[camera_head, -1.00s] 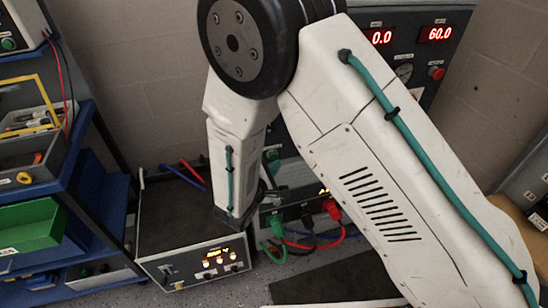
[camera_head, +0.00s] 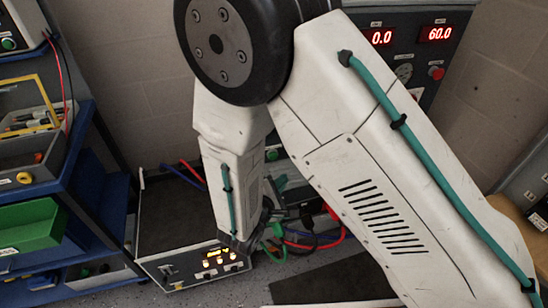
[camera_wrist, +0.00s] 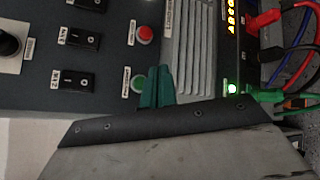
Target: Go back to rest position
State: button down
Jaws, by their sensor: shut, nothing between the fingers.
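In the wrist view my gripper (camera_wrist: 157,88) shows as two dark green fingertips side by side, closed together with nothing between them. Behind them is a dark grey panel (camera_wrist: 100,58) with black switches, a red button (camera_wrist: 145,34) and a green button (camera_wrist: 138,83). I cannot tell whether the fingertips touch the panel; they appear in front of it. In the head view my white arm (camera_head: 235,170) reaches down in the middle, and its lower end hides most of the gripper and part of the equipment behind.
A low box with a lit front panel (camera_head: 215,262) stands on the floor. Plugged cables (camera_head: 272,246) run beside it. A blue shelf (camera_head: 85,205) with a green bin (camera_head: 28,225) is at left. A cabinet with red displays (camera_head: 436,34) stands behind my arm.

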dwell(0.6)
jog(key=s+d+r+m+g+h, duration=0.2)
jog(key=s+d+r+m+g, duration=0.2)
jog(key=s+d+r+g, duration=0.3)
jog(key=s+d+r+m+g+h, duration=0.2)
jog(key=s+d+r+m+g, duration=0.3)
jog(key=d, duration=0.4)
jog(key=s+d+r+m+y, duration=0.3)
jog(key=s+r+m+y, duration=0.2)
jog(key=r, duration=0.3)
jog(key=s+d+r+m+y, duration=0.4)
jog(key=s+r+y, duration=0.2)
jog(key=s+r, duration=0.1)
jog(key=shift+d+r+m, duration=0.15)
jog(key=shift+r+m, duration=0.25)
jog(key=shift+r, duration=0.15)
dwell(2.0)
